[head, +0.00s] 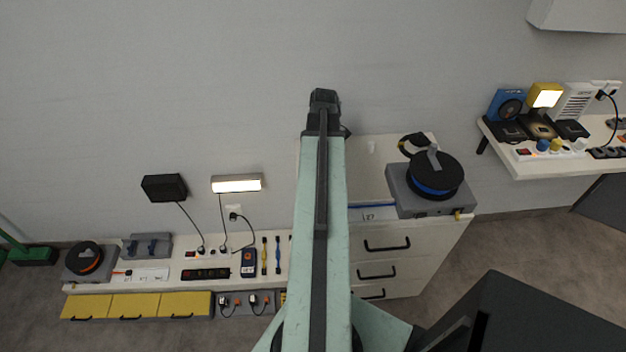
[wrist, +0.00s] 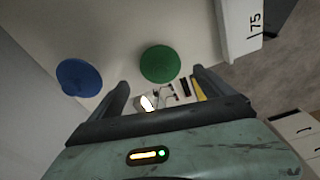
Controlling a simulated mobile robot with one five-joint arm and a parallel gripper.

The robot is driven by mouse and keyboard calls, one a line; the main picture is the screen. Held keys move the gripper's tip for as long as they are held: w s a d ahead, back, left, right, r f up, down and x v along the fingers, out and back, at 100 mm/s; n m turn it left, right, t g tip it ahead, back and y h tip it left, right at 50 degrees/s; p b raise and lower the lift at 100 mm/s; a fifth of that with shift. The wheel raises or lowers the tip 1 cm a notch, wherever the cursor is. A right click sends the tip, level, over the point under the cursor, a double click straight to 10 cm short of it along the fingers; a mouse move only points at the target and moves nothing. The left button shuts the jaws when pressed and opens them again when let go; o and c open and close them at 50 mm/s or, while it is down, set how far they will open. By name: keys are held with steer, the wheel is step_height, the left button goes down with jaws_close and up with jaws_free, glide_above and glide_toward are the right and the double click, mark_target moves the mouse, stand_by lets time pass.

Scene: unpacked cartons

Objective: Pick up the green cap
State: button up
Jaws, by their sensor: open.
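The green cap (wrist: 160,63) is a round green disc on a pale surface in the wrist view. It appears between and just beyond my fingertips, with no visible contact. I cannot make it out in the head view. My gripper (wrist: 161,80) is open and empty, one finger to each side of the cap's lower edge in the picture. In the head view my gripper (head: 323,97) is raised at the end of my arm, in front of the grey wall. How far it is from the cap is hard to tell.
A blue round cap (wrist: 78,77) lies left of the green one. A white block marked 75 (wrist: 240,28) stands at the right. In the head view, a cable reel (head: 434,175) sits on the drawer cabinet (head: 385,243), right of my arm. A long low bench (head: 155,278) is at left.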

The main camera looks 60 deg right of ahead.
step_height(320, 180, down, 4)
steer(key=b, duration=0.3)
steer(key=shift+w+a+f, duration=0.15)
steer(key=shift+f, duration=0.1)
steer(key=shift+r, duration=0.2)
steer(key=c, duration=1.6)
step_height(320, 180, up, 10)
steer(key=p, duration=1)
